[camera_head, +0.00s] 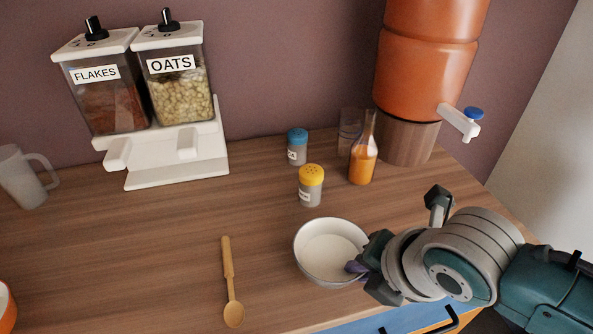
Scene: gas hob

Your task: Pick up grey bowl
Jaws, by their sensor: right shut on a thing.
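The grey bowl (318,262), pale inside with a darker rim, stands on the wooden counter near its front edge. My right gripper (358,266) comes in from the right and is shut on the bowl's right rim. The gripper body hides part of that side of the bowl. The bowl looks upright, and I cannot tell whether it is clear of the counter. My left gripper is not in view.
A wooden spoon (229,283) lies left of the bowl. Yellow-topped (311,186) and blue-topped (297,147) shakers, an orange bottle (363,163) and a clay dispenser (424,60) stand behind. A cereal dispenser (178,175) and mug (20,177) are at left. The counter's left middle is clear.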

